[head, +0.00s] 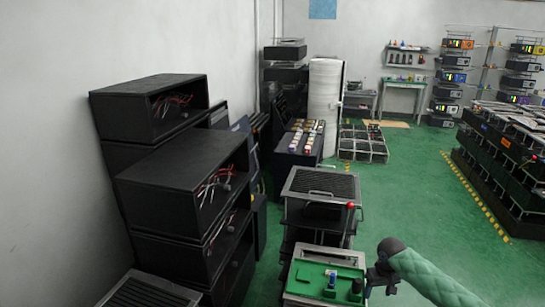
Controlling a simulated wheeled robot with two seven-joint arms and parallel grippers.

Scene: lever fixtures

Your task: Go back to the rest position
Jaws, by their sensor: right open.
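My right arm comes in from the lower right in a green padded sleeve. Its black gripper (382,284) is at the bottom of the head view, just right of a green-topped fixture (308,279). The gripper is small and dark here, and I see nothing held in it. The fixture's top carries a blue knob (332,281) and a dark knob (356,286). A lever with a red ball (350,206) stands at the right side of the grey-topped unit behind. I cannot tell whether the gripper touches the fixture. My left gripper is not in view.
Black open-fronted boxes (180,180) with loose wires are stacked along the left wall. A grey-topped unit (320,184) stands behind the green-topped fixture. Black racks (510,165) stand at the right behind yellow floor marks. The green floor (420,210) between them is clear.

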